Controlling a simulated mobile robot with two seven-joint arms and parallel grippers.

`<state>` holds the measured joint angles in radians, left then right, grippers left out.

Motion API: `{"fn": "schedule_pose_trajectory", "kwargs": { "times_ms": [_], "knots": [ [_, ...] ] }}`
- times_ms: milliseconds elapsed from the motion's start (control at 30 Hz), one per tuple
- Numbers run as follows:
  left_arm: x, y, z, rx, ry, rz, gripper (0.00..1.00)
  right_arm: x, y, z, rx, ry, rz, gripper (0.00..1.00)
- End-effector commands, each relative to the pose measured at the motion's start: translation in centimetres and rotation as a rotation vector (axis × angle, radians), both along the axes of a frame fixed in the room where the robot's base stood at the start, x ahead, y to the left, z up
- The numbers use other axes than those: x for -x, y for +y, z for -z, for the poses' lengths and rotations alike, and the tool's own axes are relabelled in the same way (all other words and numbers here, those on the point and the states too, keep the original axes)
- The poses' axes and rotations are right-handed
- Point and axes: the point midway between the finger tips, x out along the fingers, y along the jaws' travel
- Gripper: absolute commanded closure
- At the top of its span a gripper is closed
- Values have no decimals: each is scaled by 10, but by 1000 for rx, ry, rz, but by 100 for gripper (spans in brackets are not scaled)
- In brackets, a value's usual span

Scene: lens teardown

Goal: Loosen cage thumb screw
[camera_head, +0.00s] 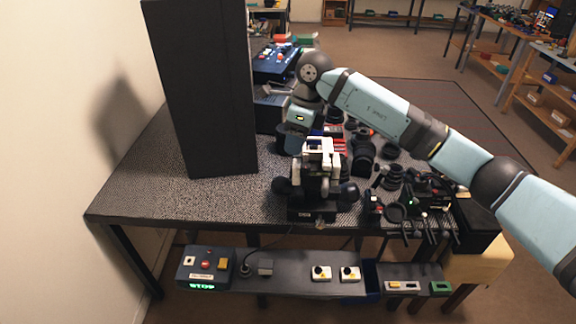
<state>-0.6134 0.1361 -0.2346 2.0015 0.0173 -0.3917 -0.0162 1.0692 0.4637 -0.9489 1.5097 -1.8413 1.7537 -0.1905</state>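A black and white device with dark round knobs (318,185) stands near the front edge of the table. I cannot make out a cage or a thumb screw on it for certain; such a part is too small to tell here. My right arm comes in from the right and bends down behind this device. My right gripper (293,138) is at its far left side, dark and partly covered by it. The fingertips are hidden, so I cannot tell whether they are open, shut or touching anything. My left arm and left gripper are not in view.
A tall black panel (200,85) stands on the speckled table (150,190) at the left. Black lens-like parts (364,157) and small gear crowd the right side. A blue control box (275,62) is at the back. A lower shelf (290,283) holds button boxes. The table's front left is clear.

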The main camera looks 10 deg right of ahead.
Motion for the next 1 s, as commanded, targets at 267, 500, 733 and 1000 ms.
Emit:
{"fn": "schedule_pose_trajectory", "kwargs": {
  "times_ms": [267,500,733,1000],
  "knots": [
    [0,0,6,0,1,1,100,-24,-48,-32,244,-68,41,60],
    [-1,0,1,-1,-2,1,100,-24,-48,1,245,-65,41,60],
    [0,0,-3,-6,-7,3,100,-23,-48,51,242,-64,42,60],
    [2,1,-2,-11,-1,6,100,-23,-47,92,241,-67,41,60]
  ]
}}
